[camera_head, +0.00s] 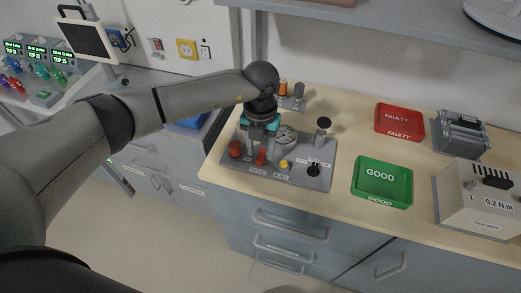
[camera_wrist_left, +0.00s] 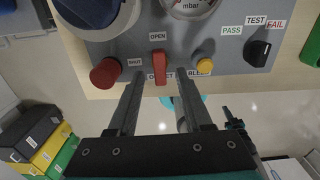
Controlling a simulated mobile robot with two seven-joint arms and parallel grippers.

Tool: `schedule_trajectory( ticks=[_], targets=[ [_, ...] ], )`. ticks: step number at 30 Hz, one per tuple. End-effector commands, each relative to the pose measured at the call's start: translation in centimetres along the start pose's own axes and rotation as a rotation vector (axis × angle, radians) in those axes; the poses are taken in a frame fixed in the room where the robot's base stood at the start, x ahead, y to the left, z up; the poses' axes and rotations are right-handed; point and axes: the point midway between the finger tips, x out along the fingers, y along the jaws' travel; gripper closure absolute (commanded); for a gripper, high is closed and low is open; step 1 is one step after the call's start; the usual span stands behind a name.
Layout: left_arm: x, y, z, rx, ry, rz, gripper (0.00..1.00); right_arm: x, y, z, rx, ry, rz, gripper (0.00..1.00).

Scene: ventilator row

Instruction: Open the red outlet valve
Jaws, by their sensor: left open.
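The red outlet valve lever (camera_head: 261,156) stands on the grey test panel (camera_head: 312,181), between a round red knob (camera_head: 235,149) and a yellow button (camera_head: 284,164). In the left wrist view the lever (camera_wrist_left: 159,67) points up and down, in line with the OPEN label above it; the SHUT label is to its left. My left gripper (camera_head: 261,141) is over the panel, pointing down at the lever. In the wrist view its two fingers (camera_wrist_left: 160,74) are apart, one on each side of the lever, without visible contact. My right gripper is not in view.
A pressure gauge (camera_head: 286,137) and a black-topped post (camera_head: 323,128) stand close by on the panel. A black selector knob (camera_head: 313,170) is at right. A green GOOD tray (camera_head: 382,181), red FAULTY tray (camera_head: 399,122) and grey tester (camera_head: 480,198) stand farther right on the bench.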

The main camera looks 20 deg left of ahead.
Motion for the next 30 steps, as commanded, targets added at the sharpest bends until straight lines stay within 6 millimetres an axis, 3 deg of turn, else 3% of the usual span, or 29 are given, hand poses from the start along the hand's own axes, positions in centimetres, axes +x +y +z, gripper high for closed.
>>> schedule_trajectory(
  ticks=[9, 16, 21, 30],
  targets=[
    [-7.5, 0.0, 0.1, 0.000, -0.006, -0.002, 0.50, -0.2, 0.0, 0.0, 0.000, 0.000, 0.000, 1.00],
    [-12.0, 0.0, 0.1, -0.001, -0.006, -0.001, 0.50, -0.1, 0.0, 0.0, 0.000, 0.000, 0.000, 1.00],
    [-13.7, 0.0, 0.1, -0.001, -0.003, -0.001, 0.50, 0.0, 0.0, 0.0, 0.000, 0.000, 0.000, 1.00],
    [-14.1, 0.0, 0.0, -0.002, -0.001, -0.001, 0.50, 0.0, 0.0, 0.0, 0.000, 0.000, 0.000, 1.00]
  ],
)
